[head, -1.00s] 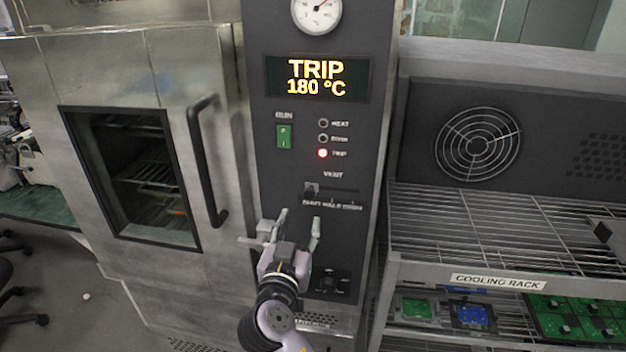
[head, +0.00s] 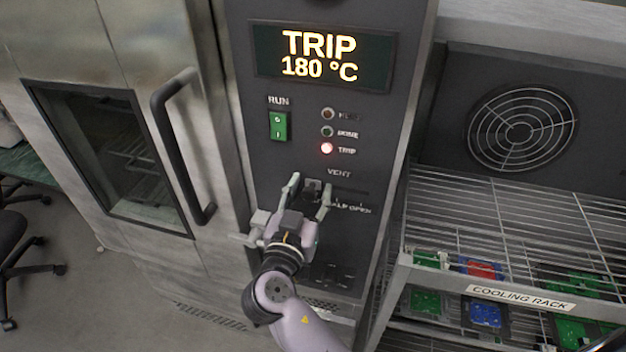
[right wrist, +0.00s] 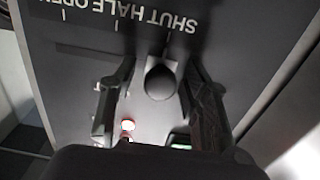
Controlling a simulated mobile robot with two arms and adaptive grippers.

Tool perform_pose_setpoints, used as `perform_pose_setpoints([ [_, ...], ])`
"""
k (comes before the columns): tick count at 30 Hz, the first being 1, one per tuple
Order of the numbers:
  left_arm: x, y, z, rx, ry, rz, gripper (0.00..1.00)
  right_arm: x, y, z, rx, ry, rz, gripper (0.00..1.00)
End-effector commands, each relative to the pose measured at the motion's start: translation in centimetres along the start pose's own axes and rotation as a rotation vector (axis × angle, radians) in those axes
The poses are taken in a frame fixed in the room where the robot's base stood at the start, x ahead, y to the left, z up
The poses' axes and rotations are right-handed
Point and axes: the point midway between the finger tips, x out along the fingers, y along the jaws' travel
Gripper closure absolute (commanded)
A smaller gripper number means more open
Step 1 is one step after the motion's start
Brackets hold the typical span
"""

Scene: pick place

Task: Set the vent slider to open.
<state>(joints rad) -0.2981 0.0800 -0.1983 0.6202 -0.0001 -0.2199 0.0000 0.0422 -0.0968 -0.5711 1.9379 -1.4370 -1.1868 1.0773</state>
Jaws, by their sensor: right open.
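The vent slider's dark knob (head: 313,186) sits at the left end of its slot on the oven's control panel, below the word VENT. In the right wrist view the round black knob (right wrist: 161,83) is by the SHUT mark of the upside-down SHUT, HALF, OPEN scale (right wrist: 120,15). My right gripper (head: 309,184) is open with a finger on each side of the knob. In the right wrist view a gap shows between the knob and the left finger; the right finger is closer, and contact is unclear. My left gripper is not in view.
The display (head: 322,57) reads TRIP 180 °C, and the red TRIP lamp (head: 327,148) is lit. A green RUN switch (head: 278,125) is above left of the slider. The oven door handle (head: 180,150) stands out at left. The cooling rack (head: 510,235) with boards is at right.

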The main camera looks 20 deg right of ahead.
Motion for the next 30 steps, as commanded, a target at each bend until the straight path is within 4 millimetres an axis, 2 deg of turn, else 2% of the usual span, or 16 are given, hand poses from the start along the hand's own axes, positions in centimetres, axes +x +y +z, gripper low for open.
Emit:
perform_pose_setpoints([
  [8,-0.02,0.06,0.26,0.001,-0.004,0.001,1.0,-0.05,0.0,0.03,0.0,0.0,0.0,0.57],
  [27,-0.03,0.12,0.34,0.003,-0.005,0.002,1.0,-0.04,-0.02,0.01,0.0,0.0,0.0,1.0],
  [30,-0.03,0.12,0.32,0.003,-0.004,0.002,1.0,-0.04,-0.02,0.0,0.0,0.0,0.0,1.0],
])
